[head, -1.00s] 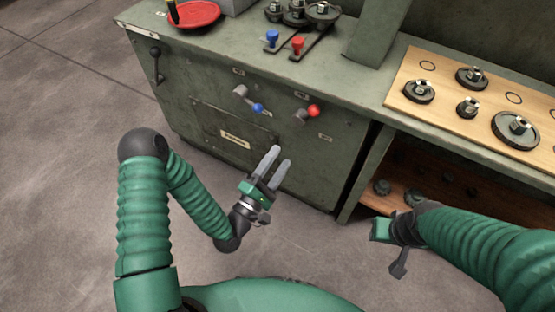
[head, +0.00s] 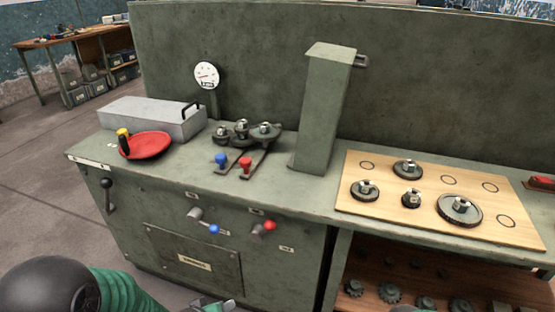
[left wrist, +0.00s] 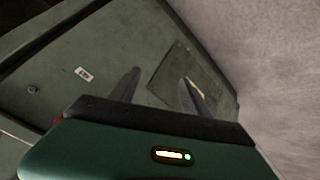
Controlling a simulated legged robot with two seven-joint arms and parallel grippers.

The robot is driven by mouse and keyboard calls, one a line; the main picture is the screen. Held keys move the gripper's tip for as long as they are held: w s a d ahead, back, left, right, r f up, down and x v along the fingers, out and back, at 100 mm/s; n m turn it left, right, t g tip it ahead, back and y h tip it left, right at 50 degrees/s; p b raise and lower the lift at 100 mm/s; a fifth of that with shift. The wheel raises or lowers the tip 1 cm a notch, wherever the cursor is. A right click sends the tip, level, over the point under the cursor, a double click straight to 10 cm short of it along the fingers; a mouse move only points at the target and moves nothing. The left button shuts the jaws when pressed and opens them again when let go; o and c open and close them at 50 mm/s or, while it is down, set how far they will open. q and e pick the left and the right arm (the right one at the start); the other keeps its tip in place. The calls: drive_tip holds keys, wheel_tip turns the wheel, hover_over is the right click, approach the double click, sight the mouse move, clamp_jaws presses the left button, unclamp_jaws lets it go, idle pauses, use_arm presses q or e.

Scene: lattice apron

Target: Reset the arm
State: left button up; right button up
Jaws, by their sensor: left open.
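My left arm's dark joint and green sleeve (head: 118,290) show at the bottom left of the head view. A small piece, apparently of my left gripper, shows at the bottom edge, mostly cut off. In the left wrist view, the left gripper (left wrist: 160,78) has two grey fingers apart with nothing between them. Beyond them is the green cabinet front with a framed panel (left wrist: 172,80). I cannot tell the distance to it. My right arm and right gripper are outside the head view.
The green bench (head: 290,200) carries a red dish (head: 150,146), a grey box (head: 165,116), geared parts (head: 242,130), a column (head: 322,115) and a wooden board (head: 385,218) with gears. Blue (head: 214,229) and red (head: 269,225) knobbed levers stick out in front. Floor is clear at left.

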use_arm(q)
drive_tip(key=s+a+r+m+g+y, duration=0.25)
drive_tip(key=s+r+g, duration=0.3)
drive_tip(key=s, duration=0.55)
wheel_tip(320, 180, up, 26)
drive_tip(key=s+p, duration=0.1)
drive_tip(key=p, duration=2.5)
drive_tip(key=shift+s+a, duration=0.2)
drive_tip(key=shift+a, duration=0.2)
